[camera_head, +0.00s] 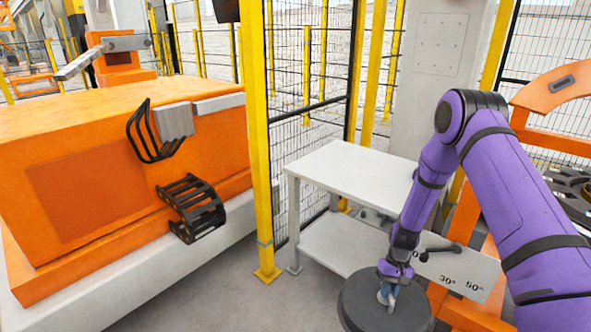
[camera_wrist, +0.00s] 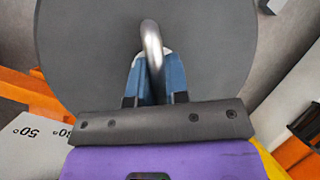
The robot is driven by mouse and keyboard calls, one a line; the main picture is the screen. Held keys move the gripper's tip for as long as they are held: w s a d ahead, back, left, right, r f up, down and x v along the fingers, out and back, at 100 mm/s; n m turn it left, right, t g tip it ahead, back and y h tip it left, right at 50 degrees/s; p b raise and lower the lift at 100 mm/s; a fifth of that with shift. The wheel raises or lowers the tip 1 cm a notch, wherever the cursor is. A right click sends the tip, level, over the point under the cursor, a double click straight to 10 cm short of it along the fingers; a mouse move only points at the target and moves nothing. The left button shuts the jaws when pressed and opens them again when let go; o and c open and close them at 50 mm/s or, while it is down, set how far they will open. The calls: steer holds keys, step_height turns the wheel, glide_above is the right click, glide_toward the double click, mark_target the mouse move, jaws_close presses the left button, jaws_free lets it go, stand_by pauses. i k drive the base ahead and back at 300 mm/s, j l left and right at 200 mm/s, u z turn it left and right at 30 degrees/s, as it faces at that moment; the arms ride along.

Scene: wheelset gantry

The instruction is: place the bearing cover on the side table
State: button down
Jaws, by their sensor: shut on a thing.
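The bearing cover (camera_head: 362,312) is a large dark grey disc with a metal handle in its middle. My gripper (camera_head: 387,291) is shut on that handle, and the cover hangs from it at the lower right of the head view. In the wrist view the cover (camera_wrist: 90,50) fills the upper middle, and the blue fingers of my gripper (camera_wrist: 155,75) close around the curved handle. The side table (camera_head: 350,168) is white with a lower shelf. Its top is bare and stands behind and to the left of my gripper. My arm hides its right end.
A yellow fence post (camera_head: 258,150) stands left of the table, with mesh fencing behind it. A large orange machine (camera_head: 110,150) fills the left. A white plate with angle marks (camera_head: 460,270) and orange framework (camera_head: 555,100) are at the right. Grey floor (camera_head: 235,300) is open in front.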

mark_target(368, 179)
steer(key=i+j+u, duration=0.15)
steer(key=u, duration=0.2)
steer(key=i+j+u, duration=0.15)
steer(key=u, duration=0.25)
steer(key=i+j+u, duration=0.1)
steer(key=u, duration=0.25)
steer(key=i+z, duration=0.1)
steer(key=i, duration=0.2)
steer(key=i+j+z, duration=0.1)
steer(key=i, duration=0.25)
steer(key=i+j+z, duration=0.1)
steer(key=z, duration=0.35)
steer(key=i+j+z, duration=0.25)
steer(key=z, duration=0.25)
steer(key=i+j+z, duration=0.15)
steer(key=z, duration=0.3)
steer(key=j, duration=0.1)
